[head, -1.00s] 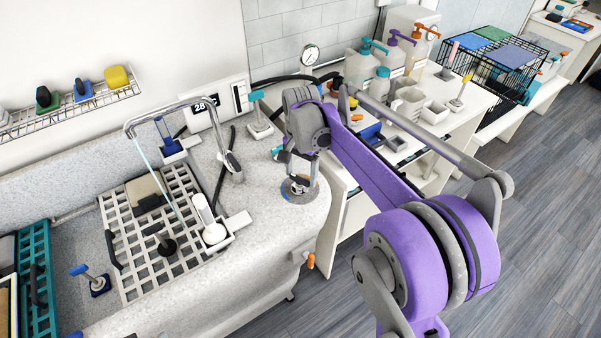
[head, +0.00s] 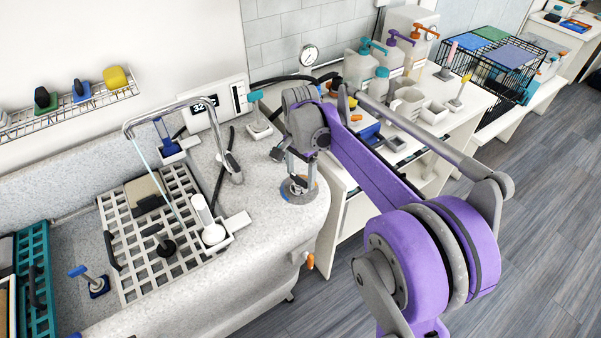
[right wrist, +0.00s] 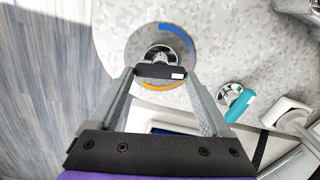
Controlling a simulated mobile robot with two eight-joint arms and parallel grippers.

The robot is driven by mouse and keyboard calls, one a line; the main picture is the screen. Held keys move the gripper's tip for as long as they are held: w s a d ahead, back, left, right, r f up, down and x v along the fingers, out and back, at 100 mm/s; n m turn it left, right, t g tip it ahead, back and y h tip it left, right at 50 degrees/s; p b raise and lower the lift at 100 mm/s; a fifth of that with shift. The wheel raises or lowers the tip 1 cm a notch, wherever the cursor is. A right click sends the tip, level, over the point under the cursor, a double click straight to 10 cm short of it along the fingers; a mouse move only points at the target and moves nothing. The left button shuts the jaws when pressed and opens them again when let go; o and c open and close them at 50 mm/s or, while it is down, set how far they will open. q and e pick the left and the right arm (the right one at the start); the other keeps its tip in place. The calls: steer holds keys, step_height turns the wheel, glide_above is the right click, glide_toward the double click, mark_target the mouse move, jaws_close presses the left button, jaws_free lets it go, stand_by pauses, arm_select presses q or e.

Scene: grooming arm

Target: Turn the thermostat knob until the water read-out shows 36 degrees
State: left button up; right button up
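The thermostat knob (head: 299,189) is a round grey dial on the near right corner of the tub's speckled counter. In the right wrist view the knob (right wrist: 160,57) has a blue arc and an orange arc around it, and a dark bar handle with a small white mark. My right gripper (right wrist: 161,75) points down over it, its fingertips at the two ends of the bar, seemingly touching it. In the head view my right gripper (head: 299,176) stands over the dial. The water read-out (head: 205,104) on the white wall panel looks like 32. My left gripper is out of view.
A curved metal tap (head: 170,108) runs a thin stream over the white grate (head: 130,235). A teal-handled tool (right wrist: 238,104) stands near the dial. A cart (head: 345,215) with bottles and trays is close behind my right arm.

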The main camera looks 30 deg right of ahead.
mark_target(300, 177)
steer(key=shift+o, duration=1)
step_height(300, 177, up, 11)
steer(key=shift+p, duration=0.35)
steer(key=shift+f, duration=0.1)
steer(key=s+a+f+n+t, duration=0.2)
steer(key=s+a+f+n, duration=0.3)
steer(key=s, duration=0.5)
steer(key=s+a+f+n+t, duration=0.3)
steer(key=s+a+f+n, duration=0.2)
steer(key=s+f+n, duration=0.4)
steer(key=shift+s+a+f+n+t, duration=0.3)
steer(key=shift+s+a+f+n, duration=0.1)
steer(key=shift+s, duration=0.5)
steer(key=shift+d, duration=0.1)
stand_by(1.6)
